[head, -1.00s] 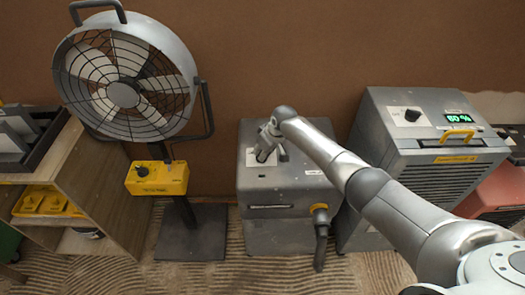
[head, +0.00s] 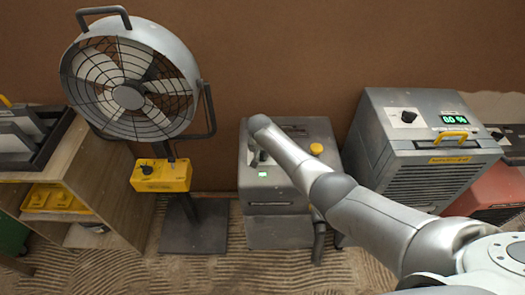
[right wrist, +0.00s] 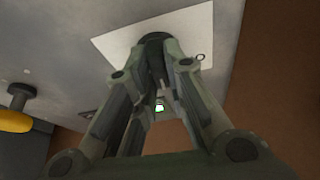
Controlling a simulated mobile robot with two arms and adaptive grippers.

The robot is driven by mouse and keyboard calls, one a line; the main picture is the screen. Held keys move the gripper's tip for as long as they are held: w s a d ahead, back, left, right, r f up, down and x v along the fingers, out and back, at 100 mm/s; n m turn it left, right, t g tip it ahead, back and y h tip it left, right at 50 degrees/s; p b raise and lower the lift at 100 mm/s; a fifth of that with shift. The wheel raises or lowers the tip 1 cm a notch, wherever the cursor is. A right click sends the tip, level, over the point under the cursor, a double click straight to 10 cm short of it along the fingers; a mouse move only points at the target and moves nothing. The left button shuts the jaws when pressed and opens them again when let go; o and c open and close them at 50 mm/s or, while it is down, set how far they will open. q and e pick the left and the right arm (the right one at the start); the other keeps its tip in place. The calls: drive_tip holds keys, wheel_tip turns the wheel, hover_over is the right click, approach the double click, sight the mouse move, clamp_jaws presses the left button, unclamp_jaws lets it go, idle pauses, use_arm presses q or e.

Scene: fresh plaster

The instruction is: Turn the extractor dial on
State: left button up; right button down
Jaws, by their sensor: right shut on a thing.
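The extractor (head: 275,228) is a grey metal box on the floor in the middle of the head view, with a hose at its front. A small green light (head: 263,173) glows on its top. My right gripper (head: 256,157) reaches down onto the top, mostly hidden by my arm there. In the right wrist view, my right gripper (right wrist: 158,68) is shut on the dark dial (right wrist: 155,40), which stands on a white plate (right wrist: 110,45). The dial's pointer and exact angle are hidden by the fingers. My left gripper is not in view.
A fan (head: 130,90) with a yellow control box (head: 161,176) stands left of the extractor, beside a wooden shelf (head: 110,190). A grey unit (head: 430,175) with a green display stands to the right.

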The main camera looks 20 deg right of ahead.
drive_tip(key=m+b, duration=0.1)
drive_tip(key=m, duration=0.1)
drive_tip(key=m+h+b, duration=0.1)
drive_tip(key=shift+a+f+m+g+b, duration=0.2)
drive_tip(key=shift+f+m+g+b, duration=0.1)
drive_tip(key=shift+m+g+b, duration=0.1)
drive_tip(key=m+b, duration=0.2)
drive_tip(key=b, duration=0.1)
drive_tip(key=shift+w+m+g+h, duration=0.1)
drive_tip(key=shift+m+g+h, duration=0.3)
drive_tip(key=shift+r+m+g+b, duration=0.15)
drive_tip(key=shift+m+g+b, duration=0.15)
drive_tip(key=shift+m+b, duration=0.5)
drive_tip(key=c, duration=1.5)
unclamp_jaws()
drive_tip(key=shift+o, duration=0.2)
drive_tip(key=shift+r, duration=0.2)
